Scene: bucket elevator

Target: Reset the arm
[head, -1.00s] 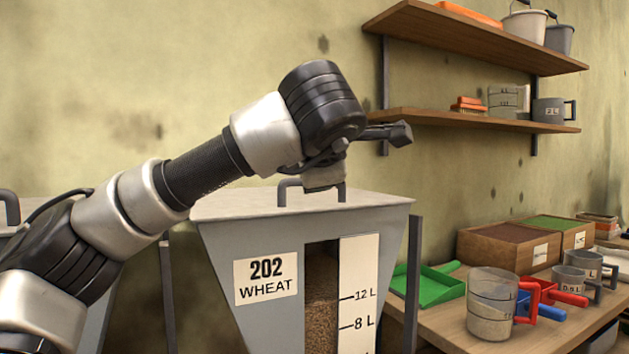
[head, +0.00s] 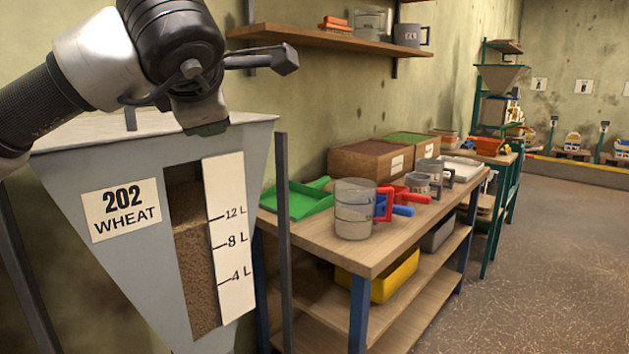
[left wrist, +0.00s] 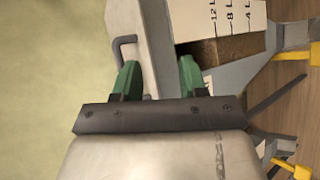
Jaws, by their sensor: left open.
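My left arm comes in from the left in the head view. Its left gripper (head: 207,127) points down at the lid's front right edge on the grey wheat bin (head: 125,270), labelled 202 WHEAT. In the left wrist view the two green fingers of my left gripper (left wrist: 158,76) stand apart with nothing held between them. The bin's lid handle (left wrist: 122,48) is beside the fingers, not gripped. I cannot tell how far the fingers are from the lid. My right gripper is in neither view.
A wooden bench (head: 370,245) right of the bin holds a green scoop (head: 305,199), a clear measuring jug (head: 355,209) and several cups. A wall shelf (head: 330,40) hangs above. The floor (head: 540,260) at right is open.

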